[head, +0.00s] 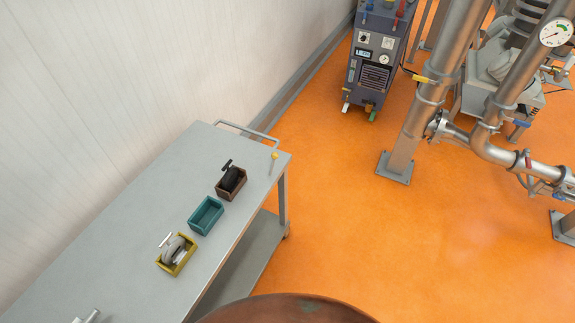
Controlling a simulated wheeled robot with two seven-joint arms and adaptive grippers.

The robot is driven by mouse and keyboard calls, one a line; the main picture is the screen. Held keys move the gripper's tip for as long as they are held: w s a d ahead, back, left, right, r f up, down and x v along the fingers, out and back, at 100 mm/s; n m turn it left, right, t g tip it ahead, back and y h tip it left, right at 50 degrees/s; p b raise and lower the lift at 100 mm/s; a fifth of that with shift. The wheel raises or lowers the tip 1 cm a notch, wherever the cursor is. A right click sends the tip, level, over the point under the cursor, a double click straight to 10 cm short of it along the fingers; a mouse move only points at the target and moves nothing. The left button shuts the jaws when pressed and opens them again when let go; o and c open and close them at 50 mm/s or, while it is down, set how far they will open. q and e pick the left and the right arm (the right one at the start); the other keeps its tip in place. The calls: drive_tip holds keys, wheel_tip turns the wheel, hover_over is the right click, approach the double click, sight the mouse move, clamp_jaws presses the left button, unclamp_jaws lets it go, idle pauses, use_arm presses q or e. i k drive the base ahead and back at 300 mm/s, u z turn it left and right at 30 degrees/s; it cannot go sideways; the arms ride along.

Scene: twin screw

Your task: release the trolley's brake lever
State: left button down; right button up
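The grey trolley (150,190) stands along the white wall on the left, with a lower shelf (240,262) and a bar handle (248,131) at its far end. A small lever with a yellow knob (274,157) stands up near the far right corner of the top. I take it for the brake lever; its exact setting is too small to tell.
On the trolley top are a brown bin (231,190) with a dark part, an empty-looking teal bin (206,215) and a yellow bin (176,262) with a grey part. A brown rounded surface (285,309) fills the bottom edge. Pipes (425,100) and a dark cabinet (374,65) stand beyond open orange floor.

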sight(274, 156)
drive_tip(key=k, duration=1.2)
drive_tip(key=z, duration=0.4)
drive_tip(key=i, duration=0.4)
drive_tip(key=z, duration=0.85)
drive_tip(key=i, duration=1.35)
drive_tip(key=u, duration=0.7)
drive_tip(key=i, duration=0.45)
drive_tip(key=u, duration=0.35)
